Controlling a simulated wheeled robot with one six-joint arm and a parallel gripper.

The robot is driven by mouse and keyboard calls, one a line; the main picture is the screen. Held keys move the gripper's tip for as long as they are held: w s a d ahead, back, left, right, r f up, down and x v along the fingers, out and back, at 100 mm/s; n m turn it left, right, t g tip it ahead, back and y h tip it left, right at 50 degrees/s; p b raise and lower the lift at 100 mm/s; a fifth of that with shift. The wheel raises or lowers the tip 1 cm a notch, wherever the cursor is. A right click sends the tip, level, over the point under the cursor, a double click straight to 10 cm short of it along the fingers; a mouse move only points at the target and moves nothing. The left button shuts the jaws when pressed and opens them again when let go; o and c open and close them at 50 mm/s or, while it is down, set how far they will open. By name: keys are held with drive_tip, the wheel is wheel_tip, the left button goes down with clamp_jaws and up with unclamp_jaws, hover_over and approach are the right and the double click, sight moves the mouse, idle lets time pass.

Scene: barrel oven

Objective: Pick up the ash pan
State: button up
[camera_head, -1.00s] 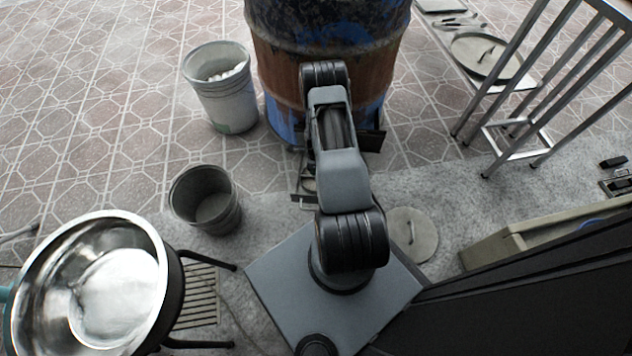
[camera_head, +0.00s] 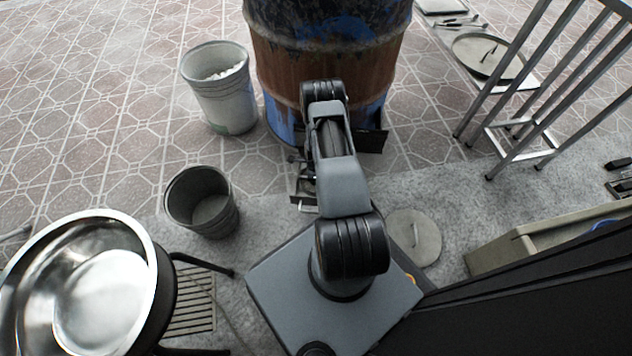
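The rusty blue barrel oven (camera_head: 345,55) stands at the top centre. A grey metal piece that looks like the ash pan (camera_head: 304,194) shows low at the barrel's front, just left of my arm. My arm hides most of it, so its full outline is unclear. My arm reaches forward over the floor to the barrel's lower front. The end of my arm is mostly hidden behind its own links; dark parts show beside the pan, and I cannot make out the fingers or whether they touch it.
A dark plate (camera_head: 371,140) juts from the barrel's lower right. A pale bucket (camera_head: 222,98) and a grey bucket (camera_head: 202,201) stand to the left. A steel bowl (camera_head: 95,290) is at lower left. A round lid (camera_head: 414,236) lies right of my base. A metal rack (camera_head: 545,85) stands at right.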

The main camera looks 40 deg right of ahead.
clamp_jaws()
drive_tip(key=shift+r, duration=0.15)
idle(0.4)
